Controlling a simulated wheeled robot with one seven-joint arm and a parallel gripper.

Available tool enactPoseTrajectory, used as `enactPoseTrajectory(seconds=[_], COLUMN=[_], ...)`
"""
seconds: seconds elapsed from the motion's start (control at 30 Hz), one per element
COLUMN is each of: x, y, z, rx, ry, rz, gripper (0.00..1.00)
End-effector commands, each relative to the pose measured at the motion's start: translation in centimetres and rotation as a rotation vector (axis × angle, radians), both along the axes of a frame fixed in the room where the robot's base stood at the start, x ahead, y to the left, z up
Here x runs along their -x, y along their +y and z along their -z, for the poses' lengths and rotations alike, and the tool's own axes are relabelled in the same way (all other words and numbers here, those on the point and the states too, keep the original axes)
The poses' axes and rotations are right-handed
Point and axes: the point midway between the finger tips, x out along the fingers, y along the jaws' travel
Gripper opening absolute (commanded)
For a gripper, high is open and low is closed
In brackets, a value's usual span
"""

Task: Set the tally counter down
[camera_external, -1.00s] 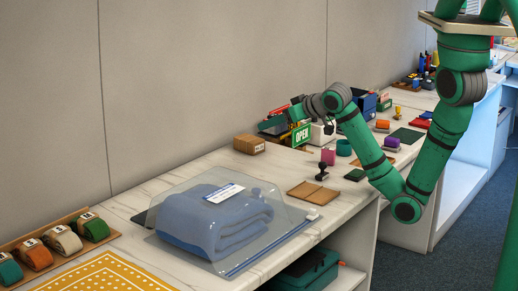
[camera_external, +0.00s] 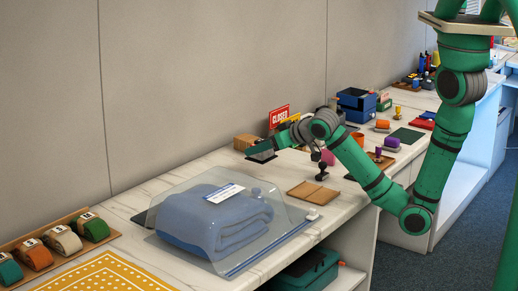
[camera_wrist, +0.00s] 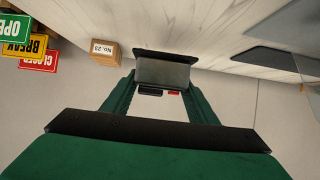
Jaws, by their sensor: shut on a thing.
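The tally counter (camera_wrist: 163,71) looks like a small grey block with a dark edge, held between the two green fingers of my gripper (camera_wrist: 162,92) in the wrist view. Small black and red parts show beside it. In the external view my gripper (camera_external: 270,148) is over the back of the marble counter (camera_external: 225,166), in front of the cardboard box. The held counter (camera_external: 262,156) shows there as a dark grey shape at the fingertips. I cannot tell whether it touches the counter surface.
A cardboard box (camera_wrist: 92,50) marked No. 23 stands close by. Signs, including a red CLOSED sign (camera_external: 279,116), stand behind my gripper.

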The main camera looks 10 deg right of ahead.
Motion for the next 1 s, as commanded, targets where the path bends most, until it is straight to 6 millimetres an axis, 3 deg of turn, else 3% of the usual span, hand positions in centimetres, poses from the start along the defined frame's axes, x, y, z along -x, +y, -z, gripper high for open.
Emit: enactPoseTrajectory(seconds=[0.47,0.9,0.93,1.0], x=[0.0,0.0,0.0,0.0], y=[0.0,0.0,0.0,0.0], z=[5.1,5.6,5.8,5.7], rx=[-0.001,-0.001,0.0,0.0], ry=[-0.001,-0.003,-0.001,-0.001], rz=[0.0,0.0,0.0,0.0], gripper=[0.17,0.17,0.55,0.72])
